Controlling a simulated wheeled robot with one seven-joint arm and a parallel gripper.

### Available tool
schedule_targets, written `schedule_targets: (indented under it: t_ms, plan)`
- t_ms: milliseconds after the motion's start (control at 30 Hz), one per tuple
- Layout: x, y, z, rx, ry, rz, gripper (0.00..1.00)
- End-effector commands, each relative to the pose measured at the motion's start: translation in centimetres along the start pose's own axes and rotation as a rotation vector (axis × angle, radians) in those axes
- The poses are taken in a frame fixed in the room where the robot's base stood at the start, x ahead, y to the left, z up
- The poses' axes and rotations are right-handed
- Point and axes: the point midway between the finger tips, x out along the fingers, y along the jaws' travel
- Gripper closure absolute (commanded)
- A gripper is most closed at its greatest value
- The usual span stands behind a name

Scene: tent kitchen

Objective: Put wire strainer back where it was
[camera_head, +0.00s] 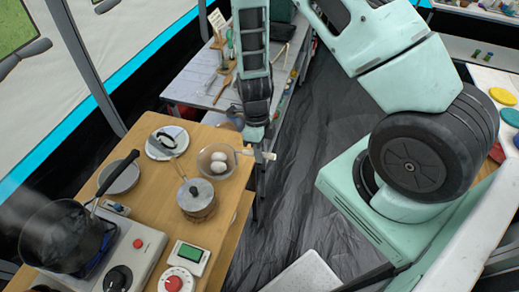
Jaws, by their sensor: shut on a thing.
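The wire strainer (205,158) is a round mesh bowl at the right edge of the wooden table, with white eggs (218,163) in it. Its handle points right, toward my gripper (257,147). My gripper hangs down from above, just right of the table edge, and is shut on the strainer's handle. The fingers are small and partly hidden behind the wrist. I cannot tell whether the bowl rests on the table or hangs just above it.
A steaming black pot (62,237) is on the stove. A timer (187,257) and scale are nearer. A grey table (196,82) stands behind.

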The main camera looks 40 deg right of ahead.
Motion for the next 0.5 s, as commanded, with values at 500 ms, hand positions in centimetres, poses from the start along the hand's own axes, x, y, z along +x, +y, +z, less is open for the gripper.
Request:
schedule_targets:
  t_ms: [500]
  plan:
    - [0.38,-0.09,0.1,0.0,-0.001,-0.001,0.62]
